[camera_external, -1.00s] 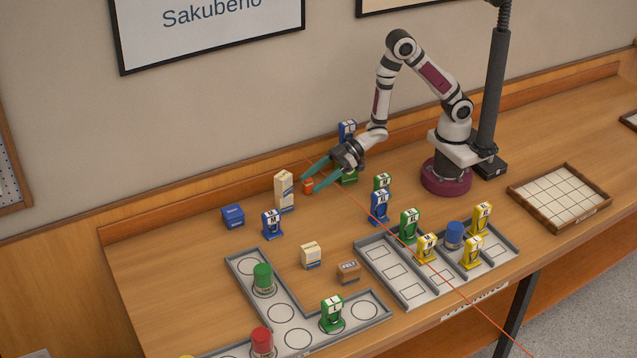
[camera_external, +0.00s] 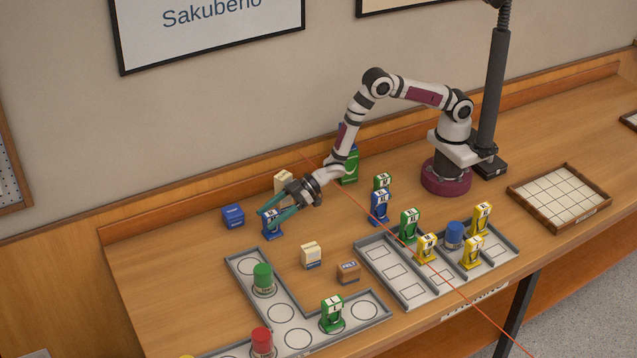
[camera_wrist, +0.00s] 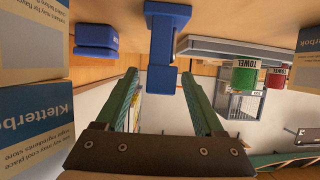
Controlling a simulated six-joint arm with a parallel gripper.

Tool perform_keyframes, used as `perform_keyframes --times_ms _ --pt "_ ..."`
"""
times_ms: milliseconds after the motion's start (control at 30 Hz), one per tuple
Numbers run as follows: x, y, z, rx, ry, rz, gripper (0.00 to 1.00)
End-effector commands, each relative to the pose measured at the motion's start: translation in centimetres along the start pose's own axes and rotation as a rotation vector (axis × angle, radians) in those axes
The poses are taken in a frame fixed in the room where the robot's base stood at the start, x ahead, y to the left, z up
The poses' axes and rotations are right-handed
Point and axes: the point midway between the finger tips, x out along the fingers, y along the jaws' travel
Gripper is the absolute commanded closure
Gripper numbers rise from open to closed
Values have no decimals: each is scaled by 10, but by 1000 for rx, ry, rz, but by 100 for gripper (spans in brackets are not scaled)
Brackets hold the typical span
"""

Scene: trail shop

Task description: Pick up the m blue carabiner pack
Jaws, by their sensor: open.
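The blue carabiner pack marked M (camera_external: 272,226) stands upright on the left part of the table in the external view. The wrist view shows a blue pack (camera_wrist: 162,55) straight ahead, between and beyond the fingertips. My gripper (camera_external: 268,222) has its green fingers spread around or just short of this pack; the external view does not settle which.
A dark blue box (camera_external: 233,216) lies left of the pack. A tall cream box (camera_external: 284,182) stands close behind my gripper. A small cream box (camera_external: 310,255) and brown box (camera_external: 348,272) stand to the right. A grey L-shaped tray (camera_external: 235,267) lies in front.

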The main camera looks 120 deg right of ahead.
Motion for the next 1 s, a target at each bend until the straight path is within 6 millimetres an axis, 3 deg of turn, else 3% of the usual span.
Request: perform_keyframes --times_ms 133,500,1000 --pt "0 0 0 0 0 0 34" --pt "-1 0 0 0 0 0 100" --pt "-1 0 0 0 0 0 100"
